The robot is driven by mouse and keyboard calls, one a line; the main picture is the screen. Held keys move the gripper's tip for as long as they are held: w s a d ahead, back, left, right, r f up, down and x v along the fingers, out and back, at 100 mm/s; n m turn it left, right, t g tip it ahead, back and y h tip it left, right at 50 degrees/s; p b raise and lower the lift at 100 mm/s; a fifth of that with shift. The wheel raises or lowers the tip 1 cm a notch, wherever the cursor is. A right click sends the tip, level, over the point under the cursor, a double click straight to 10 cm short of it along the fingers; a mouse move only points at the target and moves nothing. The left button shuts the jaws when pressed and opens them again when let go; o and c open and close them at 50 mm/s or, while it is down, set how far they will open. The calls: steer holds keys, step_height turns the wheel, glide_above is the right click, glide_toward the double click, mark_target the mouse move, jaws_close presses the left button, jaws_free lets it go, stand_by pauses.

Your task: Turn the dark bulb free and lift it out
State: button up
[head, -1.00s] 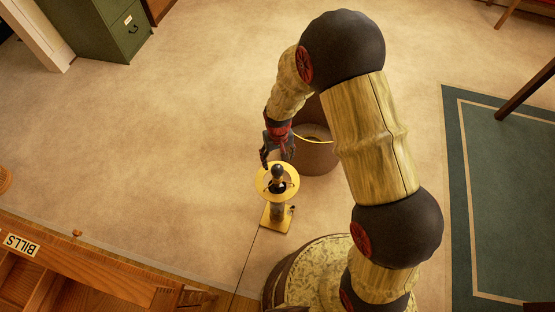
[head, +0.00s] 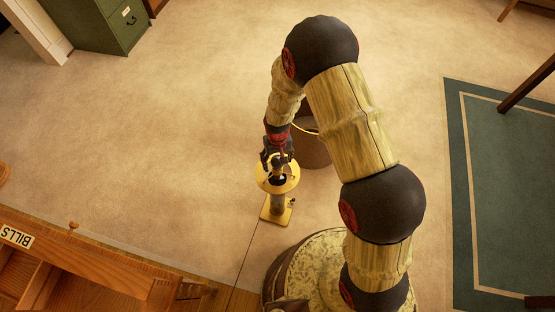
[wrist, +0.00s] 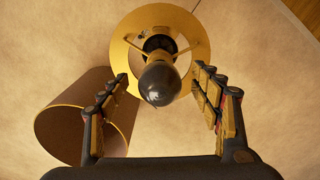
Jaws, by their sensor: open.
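The dark bulb (wrist: 160,84) sits in the socket of a brass lamp (wrist: 124,52), inside its yellow ring. In the head view the lamp (head: 277,208) stands upright on a square base, with the bulb mostly hidden by my gripper (head: 276,160). In the wrist view my gripper (wrist: 165,88) is open, one finger on each side of the bulb. A gap shows between the bulb and each finger, and nothing is held. The bulb's tip faces the wrist camera.
A brown round bin (head: 314,150) stands close behind and right of the lamp; it also shows at left in the wrist view (wrist: 62,125). A wooden desk (head: 105,262) with a BILLS label is at lower left. Open floor lies left of the lamp.

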steer(key=shift+c, duration=0.6)
steer(key=c, duration=0.7)
steer(key=shift+c, duration=0.6)
steer(key=n, duration=0.4)
steer(key=shift+r, duration=0.1)
steer(key=n, duration=0.2)
steer(key=shift+n+p, duration=0.4)
steer(key=shift+n, duration=0.8)
